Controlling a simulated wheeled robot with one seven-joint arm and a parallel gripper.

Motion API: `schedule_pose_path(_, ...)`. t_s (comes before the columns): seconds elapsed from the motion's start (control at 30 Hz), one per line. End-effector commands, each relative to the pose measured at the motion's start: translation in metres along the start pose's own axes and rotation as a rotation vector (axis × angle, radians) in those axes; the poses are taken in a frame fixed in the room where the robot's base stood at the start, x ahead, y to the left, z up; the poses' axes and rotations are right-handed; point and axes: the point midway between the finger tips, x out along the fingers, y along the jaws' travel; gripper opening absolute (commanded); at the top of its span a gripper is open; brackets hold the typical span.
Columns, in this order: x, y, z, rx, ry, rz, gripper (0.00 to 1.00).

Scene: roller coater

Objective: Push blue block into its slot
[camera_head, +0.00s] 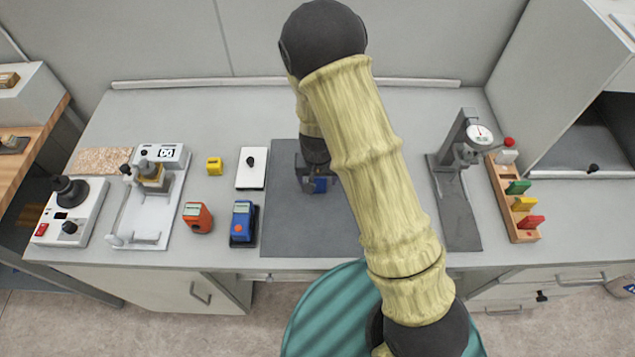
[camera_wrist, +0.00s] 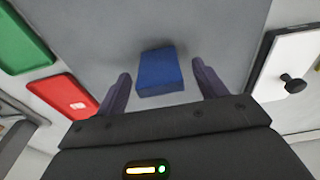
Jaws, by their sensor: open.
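The blue block (camera_head: 321,186) lies on the dark grey mat (camera_head: 290,225), partly hidden by my gripper and arm in the head view. In the wrist view the blue block (camera_wrist: 160,73) lies between the two fingers of my gripper (camera_wrist: 161,88), with a gap on each side. My gripper (camera_head: 312,184) is open, low over the mat at the block. A wooden rack (camera_head: 526,236) at the right holds a green (camera_head: 518,187), a yellow (camera_head: 523,204) and a red piece (camera_head: 530,222). I cannot clearly make out an empty slot in it.
A gauge stand (camera_head: 457,215) stands between mat and rack. Left of the mat are a white plate with black knob (camera_head: 251,180), a blue device (camera_head: 243,222), an orange device (camera_head: 197,217) and a small yellow block (camera_head: 215,166). The mat's front left is bare.

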Motion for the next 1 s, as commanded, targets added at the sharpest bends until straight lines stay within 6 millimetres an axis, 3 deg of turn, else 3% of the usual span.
schedule_pose_path(0.27, 0.000, 0.000, 0.000, 0.000, 0.000, 0.000, 0.71)
schedule_pose_path(0.5, 0.000, 0.000, 0.000, 0.000, 0.000, 0.000, 0.24)
schedule_pose_path(0.57, 0.000, 0.000, 0.000, 0.000, 0.000, 0.000, 0.19)
schedule_pose_path(0.83, -0.003, 0.000, -0.001, 0.000, 0.001, 0.000, 0.19)
schedule_pose_path(1.0, -0.018, -0.001, -0.003, -0.001, 0.004, -0.001, 0.19)
